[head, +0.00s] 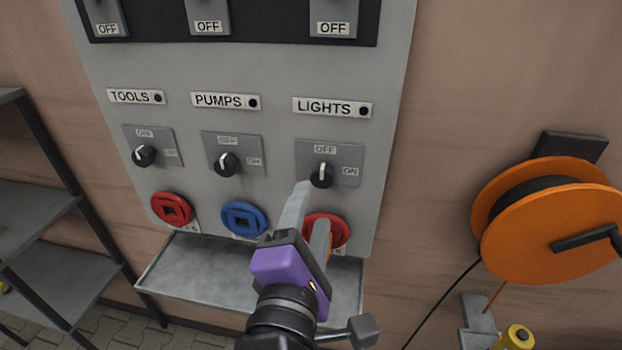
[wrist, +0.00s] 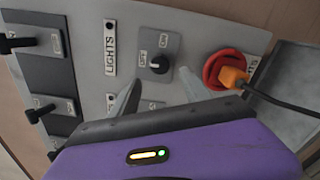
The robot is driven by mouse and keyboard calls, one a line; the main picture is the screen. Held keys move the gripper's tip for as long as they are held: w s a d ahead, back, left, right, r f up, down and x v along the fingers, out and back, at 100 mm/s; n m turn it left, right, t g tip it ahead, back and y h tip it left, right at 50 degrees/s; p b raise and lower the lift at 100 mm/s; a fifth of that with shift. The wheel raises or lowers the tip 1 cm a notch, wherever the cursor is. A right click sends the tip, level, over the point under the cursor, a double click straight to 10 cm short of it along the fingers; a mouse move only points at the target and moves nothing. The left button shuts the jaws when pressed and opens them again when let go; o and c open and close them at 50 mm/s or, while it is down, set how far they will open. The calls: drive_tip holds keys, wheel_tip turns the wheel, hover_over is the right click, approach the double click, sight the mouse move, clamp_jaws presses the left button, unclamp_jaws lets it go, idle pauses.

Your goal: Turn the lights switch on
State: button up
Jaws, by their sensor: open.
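The lights switch (head: 321,176) is a black rotary knob on a grey plate under the LIGHTS label (head: 331,107). Its white mark points up at OFF; ON is printed to its right. The dot beside the label is dark. The knob also shows in the wrist view (wrist: 159,64), its mark toward OFF. My gripper (head: 312,206) is open and empty, just below the knob in the head view. In the wrist view its two fingertips (wrist: 160,80) are spread, one to each side of the knob's lower edge. I cannot tell whether either finger touches the knob.
A red socket (head: 341,231) sits below the switch, partly behind my gripper; the wrist view shows an orange plug (wrist: 234,77) and black cable in it. The PUMPS knob (head: 225,164) and TOOLS knob (head: 144,156) are left. A grey shelf (head: 205,278) juts out below. An orange reel (head: 545,225) hangs right.

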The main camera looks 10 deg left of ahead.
sight(321, 181)
drive_tip(key=w, duration=0.3)
drive_tip(key=w+p, duration=0.1)
drive_tip(key=w, duration=0.3)
drive_tip(key=shift+w+d, duration=0.2)
drive_tip(key=shift+w, duration=0.1)
drive_tip(key=shift+c, duration=0.3)
clamp_jaws()
